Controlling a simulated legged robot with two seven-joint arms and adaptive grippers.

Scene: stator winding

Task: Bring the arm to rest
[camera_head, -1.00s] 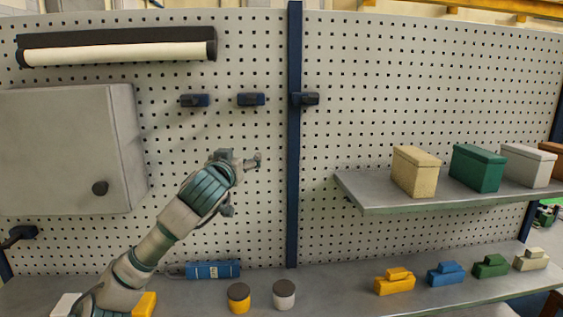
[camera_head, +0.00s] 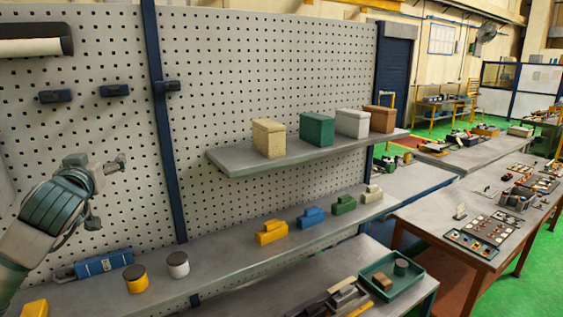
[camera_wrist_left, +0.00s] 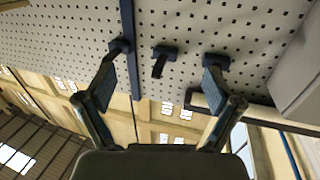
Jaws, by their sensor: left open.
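My left arm comes in from the left edge in the head view. Its gripper (camera_head: 108,190) is raised in front of the pegboard, above the blue case, with its fingers apart. In the left wrist view the two fingers (camera_wrist_left: 167,55) are spread wide with nothing between them, and the pegboard shows beyond. I cannot tell how far the fingertips are from the board. My right arm and gripper are not in view.
A grey pegboard (camera_head: 260,60) stands behind a bench (camera_head: 225,262) holding a blue case (camera_head: 103,264), two canisters and several coloured blocks. A shelf (camera_head: 225,160) holds several boxes. A parts table (camera_head: 430,215) stands right.

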